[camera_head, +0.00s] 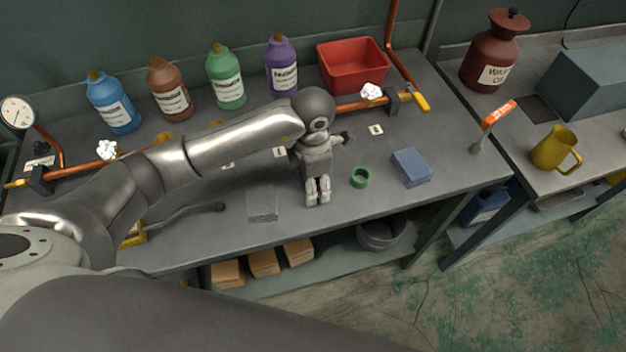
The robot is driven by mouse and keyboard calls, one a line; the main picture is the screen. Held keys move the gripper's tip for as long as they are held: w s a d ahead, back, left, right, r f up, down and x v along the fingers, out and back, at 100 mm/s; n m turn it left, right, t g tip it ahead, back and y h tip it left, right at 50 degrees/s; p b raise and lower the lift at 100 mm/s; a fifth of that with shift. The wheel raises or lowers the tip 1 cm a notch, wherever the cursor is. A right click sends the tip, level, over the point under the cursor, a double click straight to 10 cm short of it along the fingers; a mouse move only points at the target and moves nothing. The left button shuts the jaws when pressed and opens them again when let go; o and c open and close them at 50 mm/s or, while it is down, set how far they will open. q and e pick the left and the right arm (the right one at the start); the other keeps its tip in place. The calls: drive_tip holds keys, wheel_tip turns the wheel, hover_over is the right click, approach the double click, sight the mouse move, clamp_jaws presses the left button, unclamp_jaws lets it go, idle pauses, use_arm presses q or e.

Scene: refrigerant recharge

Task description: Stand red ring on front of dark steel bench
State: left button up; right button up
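The dark steel bench (330,222) runs across the middle of the view, its front edge toward me. My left arm reaches in from the left over the bench. My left gripper (318,196) points down near the front edge, its two fingers close together. Small reddish patches show at its fingers; I cannot tell whether they belong to a red ring held there. No red ring can be made out clearly elsewhere. A green ring (360,178) sits on the bench just right of the gripper. My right gripper is not in view.
A blue block (411,167) lies right of the green ring. A clear flat square (262,206) lies left of the gripper. Several bottles, including a purple one (281,68), and a red bin (352,66) stand at the back. A copper pipe (350,105) crosses the bench.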

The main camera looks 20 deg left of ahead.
use_arm(q)
drive_tip(key=shift+r, duration=0.6)
wheel_tip(320, 180, up, 11)
drive_tip(key=b, duration=0.2)
